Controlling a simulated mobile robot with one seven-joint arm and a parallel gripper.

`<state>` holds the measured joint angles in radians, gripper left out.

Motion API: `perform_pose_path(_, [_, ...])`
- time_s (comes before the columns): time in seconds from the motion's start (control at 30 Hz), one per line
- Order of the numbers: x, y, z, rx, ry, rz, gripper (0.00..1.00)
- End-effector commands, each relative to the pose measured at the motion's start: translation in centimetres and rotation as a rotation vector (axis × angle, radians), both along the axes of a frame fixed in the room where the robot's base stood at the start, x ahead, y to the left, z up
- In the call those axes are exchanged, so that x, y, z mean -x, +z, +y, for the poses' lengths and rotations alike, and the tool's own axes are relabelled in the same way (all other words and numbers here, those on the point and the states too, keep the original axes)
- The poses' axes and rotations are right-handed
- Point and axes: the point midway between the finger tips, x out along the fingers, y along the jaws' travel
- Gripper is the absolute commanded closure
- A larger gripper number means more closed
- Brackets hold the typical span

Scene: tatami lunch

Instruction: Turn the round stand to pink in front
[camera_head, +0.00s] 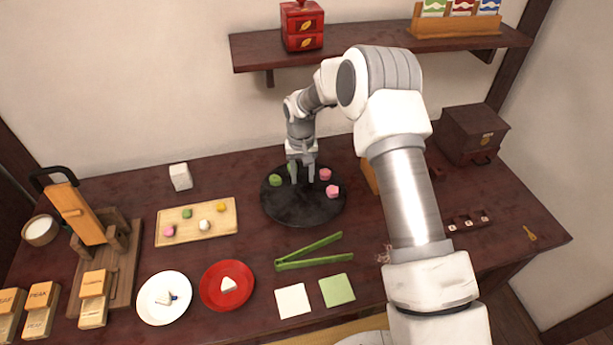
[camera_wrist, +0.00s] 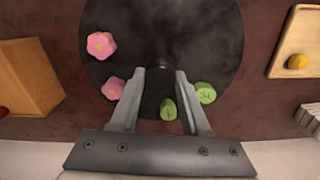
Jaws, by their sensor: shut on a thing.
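The round stand (camera_head: 300,212) is a dark disc on the table, and it fills much of the wrist view (camera_wrist: 175,35). Two pink flower-shaped sweets (camera_head: 332,191) sit near its right edge in the head view; they are at the left in the wrist view (camera_wrist: 101,45). A green leaf-marked sweet (camera_head: 275,180) sits at its left edge, and another green sweet (camera_wrist: 168,109) shows by a finger in the wrist view. My gripper (camera_head: 303,182) points down at the middle of the stand. Its fingers (camera_wrist: 157,88) are shut on a dark central knob, mostly hidden between them.
Green tongs (camera_head: 310,252) lie in front of the stand. A wooden tray of small sweets (camera_head: 197,236) is to its left. An orange-brown wooden box (camera_wrist: 28,78) stands close on the other side. A red plate (camera_head: 227,300) and a white plate (camera_head: 163,312) are nearer the front.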

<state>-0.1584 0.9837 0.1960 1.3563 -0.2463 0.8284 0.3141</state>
Motion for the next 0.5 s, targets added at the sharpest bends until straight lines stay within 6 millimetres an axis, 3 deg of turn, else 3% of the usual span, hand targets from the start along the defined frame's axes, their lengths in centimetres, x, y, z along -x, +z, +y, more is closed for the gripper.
perform_pose_path(0.5, [0.17, -0.01, 0.91, 0.000, -0.243, -0.002, 1.00])
